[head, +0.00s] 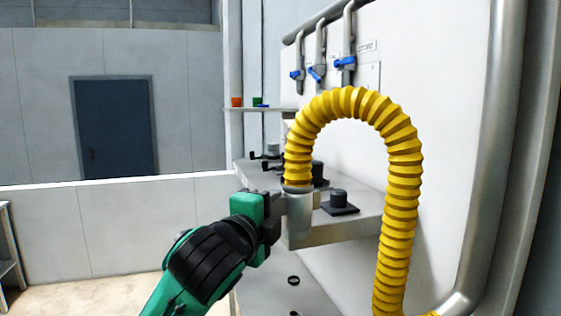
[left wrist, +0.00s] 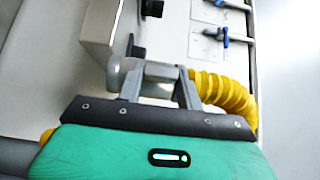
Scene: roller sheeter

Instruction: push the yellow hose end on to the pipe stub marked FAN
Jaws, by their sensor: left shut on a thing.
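The yellow hose (head: 402,200) arches up from the lower right and comes down to a grey end cuff (head: 299,208). My left gripper (head: 296,203), coming from the left, is shut on this cuff and holds it about upright. In the left wrist view, the fingers (left wrist: 160,88) close around the cuff, with the yellow hose (left wrist: 225,94) to the right. A dark pipe stub (head: 339,198) stands on the grey ledge just right of the cuff. More dark stubs (head: 318,172) stand behind. No FAN marking is readable. Whether the cuff's lower end touches anything is hidden. My right gripper is out of view.
The grey ledge (head: 318,236) runs along a white panel (head: 450,130). Pipes with blue valve handles (head: 346,63) hang on the panel above. A small shelf with a red cup (head: 237,102) and a green cup (head: 257,101) is behind. Open floor lies left.

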